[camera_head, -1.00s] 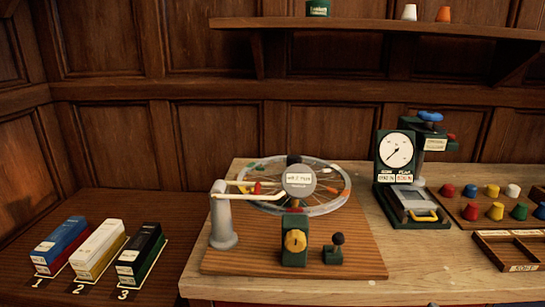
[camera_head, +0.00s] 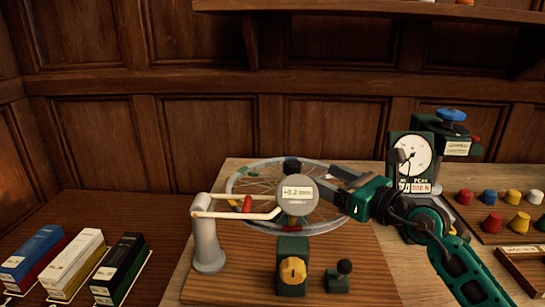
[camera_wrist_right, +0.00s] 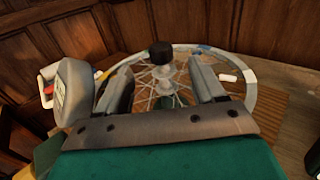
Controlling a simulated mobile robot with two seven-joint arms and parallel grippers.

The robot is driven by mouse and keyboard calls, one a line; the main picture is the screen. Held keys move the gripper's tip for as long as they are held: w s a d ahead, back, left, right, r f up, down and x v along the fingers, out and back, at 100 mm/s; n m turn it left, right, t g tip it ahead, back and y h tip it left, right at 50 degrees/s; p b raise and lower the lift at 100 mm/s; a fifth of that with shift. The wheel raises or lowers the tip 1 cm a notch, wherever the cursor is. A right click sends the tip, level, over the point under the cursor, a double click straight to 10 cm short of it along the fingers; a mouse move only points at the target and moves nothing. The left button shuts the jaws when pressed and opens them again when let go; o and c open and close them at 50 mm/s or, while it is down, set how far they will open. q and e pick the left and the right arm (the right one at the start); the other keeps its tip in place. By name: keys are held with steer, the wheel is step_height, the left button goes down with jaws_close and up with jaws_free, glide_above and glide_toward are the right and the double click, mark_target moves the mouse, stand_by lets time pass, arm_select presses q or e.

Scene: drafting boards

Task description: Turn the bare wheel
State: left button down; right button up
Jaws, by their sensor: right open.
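The bare wheel, a spoked rim without a tyre (camera_head: 325,224), lies flat over a wooden board, and its rim shows in the right wrist view (camera_wrist_right: 248,92). Small coloured tags sit around it. A round grey gauge (camera_head: 298,191), with a label that seems to read "+1.2 mm", hides part of the wheel. My right gripper (camera_head: 328,181) is open over the wheel's right side, its fingers pointing left. My left gripper is not in view.
A grey post (camera_head: 206,245) with pale prongs stands left of the wheel. A yellow knob (camera_head: 292,270) and a black-knobbed lever (camera_head: 339,277) are in front. A dial tester (camera_head: 412,158) stands behind my right arm. Three boxes lie at left, coloured pegs at right.

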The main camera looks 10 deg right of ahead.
steer(key=x, duration=1.2)
steer(key=shift+w+a+f, duration=0.1)
steer(key=shift+w+a, duration=0.05)
steer(key=shift+c, duration=0.2)
jaws_close()
